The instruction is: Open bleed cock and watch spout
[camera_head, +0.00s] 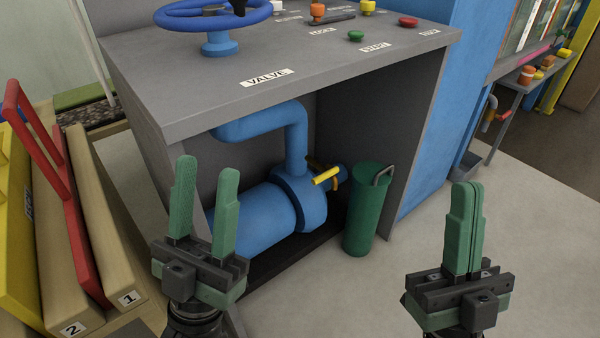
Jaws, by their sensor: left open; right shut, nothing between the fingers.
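The bleed cock (326,175) is a small fitting with a yellow lever, on the right end of the blue pump body (262,217) under the grey console. A brownish-yellow spout-like piece shows beside the lever; I cannot make out any flow from it. A green cylinder with a grey handle (366,215) stands on the floor just right of the cock. My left gripper (205,205) is open and empty, in front of the pump and left of the cock. My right gripper (465,230) is shut and empty, over the floor to the right of the green cylinder.
The console top (200,95) overhangs the pump and carries a blue handwheel (213,14) and several buttons. Its right side panel (408,160) bounds the opening. Wooden blocks and a red frame (60,190) stand at left. Floor (520,220) at right is clear.

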